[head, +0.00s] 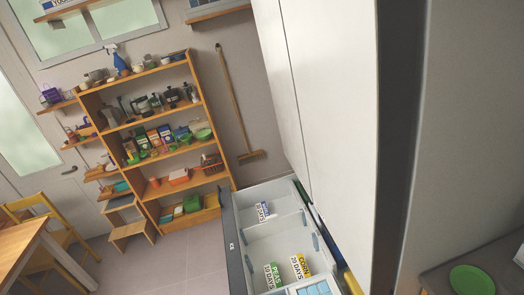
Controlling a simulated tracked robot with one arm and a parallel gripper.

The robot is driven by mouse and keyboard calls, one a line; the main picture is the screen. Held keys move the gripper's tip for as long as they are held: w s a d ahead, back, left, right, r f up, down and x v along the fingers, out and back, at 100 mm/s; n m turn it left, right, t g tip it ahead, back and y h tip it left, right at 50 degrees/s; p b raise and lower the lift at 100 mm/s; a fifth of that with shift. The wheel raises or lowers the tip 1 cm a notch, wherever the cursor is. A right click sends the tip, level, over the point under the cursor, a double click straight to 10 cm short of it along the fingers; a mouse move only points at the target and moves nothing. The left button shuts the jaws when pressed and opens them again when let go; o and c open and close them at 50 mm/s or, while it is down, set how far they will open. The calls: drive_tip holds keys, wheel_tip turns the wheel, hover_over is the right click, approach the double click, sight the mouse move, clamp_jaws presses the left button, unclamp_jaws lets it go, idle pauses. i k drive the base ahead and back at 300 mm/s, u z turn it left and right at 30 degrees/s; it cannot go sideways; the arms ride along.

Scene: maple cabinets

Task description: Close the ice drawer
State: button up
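The ice drawer (236,246) is pulled open at the bottom of a tall white fridge (330,90). Its dark front panel faces left and its pale inside shows from above. In it lie a green-labelled peas pack (273,276), a yellow-labelled corn pack (300,266), a white pack with blue lettering (263,211) and a pale blue tray (313,288) cut by the bottom edge. The near end of the drawer is out of frame. My gripper is not in view, so its state and distance from the drawer do not show.
Bare floor (190,268) lies left of the drawer. A wooden shelf (147,128) of kitchen goods stands at the back wall, with a broom (232,100) beside it. A table (22,245) and yellow chair (62,236) are at left; a green plate (472,281) lies at lower right.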

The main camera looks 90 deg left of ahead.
sight(283, 195)
drive_tip(key=u, duration=0.2)
drive_tip(key=k, duration=0.15)
drive_tip(key=u, duration=2.4)
drive_tip(key=k, duration=1.15)
drive_tip(key=u, duration=0.35)
drive_tip(key=i, duration=1.25)
drive_tip(key=u, duration=0.55)
